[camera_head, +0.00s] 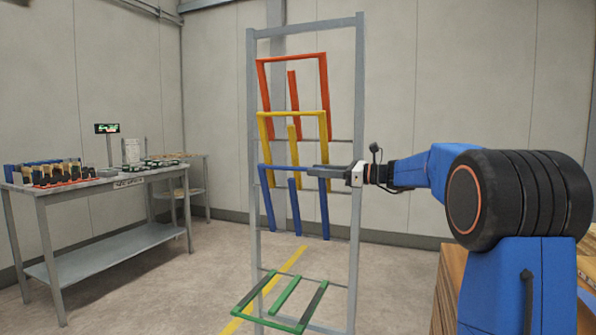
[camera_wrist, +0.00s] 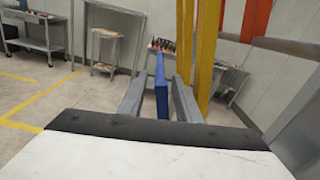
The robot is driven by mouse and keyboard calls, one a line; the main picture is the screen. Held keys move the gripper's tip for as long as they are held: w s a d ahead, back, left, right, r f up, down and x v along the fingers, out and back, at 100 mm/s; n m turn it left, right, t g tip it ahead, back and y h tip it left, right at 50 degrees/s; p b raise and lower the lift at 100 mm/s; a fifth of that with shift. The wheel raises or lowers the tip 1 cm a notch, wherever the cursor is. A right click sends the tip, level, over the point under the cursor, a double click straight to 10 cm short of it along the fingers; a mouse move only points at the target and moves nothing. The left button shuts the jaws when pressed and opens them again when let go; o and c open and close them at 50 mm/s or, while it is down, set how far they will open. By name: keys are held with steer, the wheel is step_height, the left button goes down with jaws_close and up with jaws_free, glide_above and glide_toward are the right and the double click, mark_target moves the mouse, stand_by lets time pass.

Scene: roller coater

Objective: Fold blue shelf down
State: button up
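The blue shelf (camera_head: 323,215) is folded up on the grey rack, its outer bar at the top and its side bars running down to the rack. My gripper (camera_head: 312,171) is at the right part of that top bar. In the wrist view, the blue bar (camera_wrist: 161,85) stands between the two fingers of my gripper (camera_wrist: 159,90). A gap shows on each side of the bar, so the fingers are open around it. The exact depth of the bar between the fingers is hard to tell.
Above, the yellow shelf (camera_head: 329,125) and red shelf (camera_head: 323,85) are folded up. Below, the green shelf (camera_head: 285,282) is folded down. The grey rack frame (camera_head: 358,60) is upright. A loaded table (camera_head: 100,187) stands left; the floor between is clear.

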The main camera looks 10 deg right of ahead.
mark_target(298, 169)
steer(key=x, duration=0.7)
steer(key=shift+w+a, duration=0.15)
steer(key=shift+a, duration=0.1)
jaws_close()
